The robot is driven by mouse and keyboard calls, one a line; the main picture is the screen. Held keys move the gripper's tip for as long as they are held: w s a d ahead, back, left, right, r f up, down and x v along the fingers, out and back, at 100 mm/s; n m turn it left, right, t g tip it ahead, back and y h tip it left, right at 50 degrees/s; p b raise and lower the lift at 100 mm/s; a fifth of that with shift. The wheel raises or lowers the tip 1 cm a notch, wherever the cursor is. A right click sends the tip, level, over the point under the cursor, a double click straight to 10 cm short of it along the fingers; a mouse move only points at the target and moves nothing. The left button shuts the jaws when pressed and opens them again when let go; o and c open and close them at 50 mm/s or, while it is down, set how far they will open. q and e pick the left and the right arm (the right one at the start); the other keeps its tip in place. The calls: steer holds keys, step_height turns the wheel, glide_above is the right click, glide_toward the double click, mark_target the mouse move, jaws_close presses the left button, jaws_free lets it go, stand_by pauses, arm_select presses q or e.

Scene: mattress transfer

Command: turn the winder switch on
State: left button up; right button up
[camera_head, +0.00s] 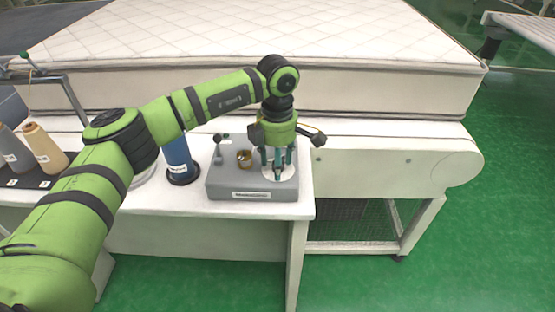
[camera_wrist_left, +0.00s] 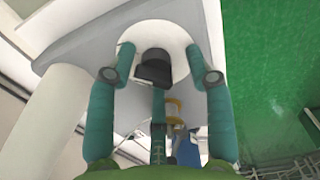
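The winder is a grey box (camera_head: 225,188) with a label on its front, on the white table. A white round plate (camera_head: 268,174) is on its top at the right; it also shows in the wrist view (camera_wrist_left: 176,34). A black block (camera_wrist_left: 155,68), seemingly the switch, shows over this plate; I cannot tell its setting. My left gripper (camera_head: 278,172) points down over the plate, its teal fingers spread around the black block. The fingers largely hide the switch in the head view. My right gripper is out of view.
A gold bobbin (camera_head: 244,159) and a small black-knobbed lever (camera_head: 218,150) stand on the winder, left of my gripper. A blue spool (camera_head: 178,158) and cone spools (camera_head: 45,150) are further left. A quilted mattress (camera_head: 330,40) lies behind. Green floor (camera_head: 490,220) is clear at right.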

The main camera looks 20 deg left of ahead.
arm_select(q)
steer(key=shift+w+r, duration=0.15)
steer(key=shift+r, duration=0.05)
step_height(320, 180, up, 12)
steer(key=shift+f, duration=0.2)
stand_by(0.5)
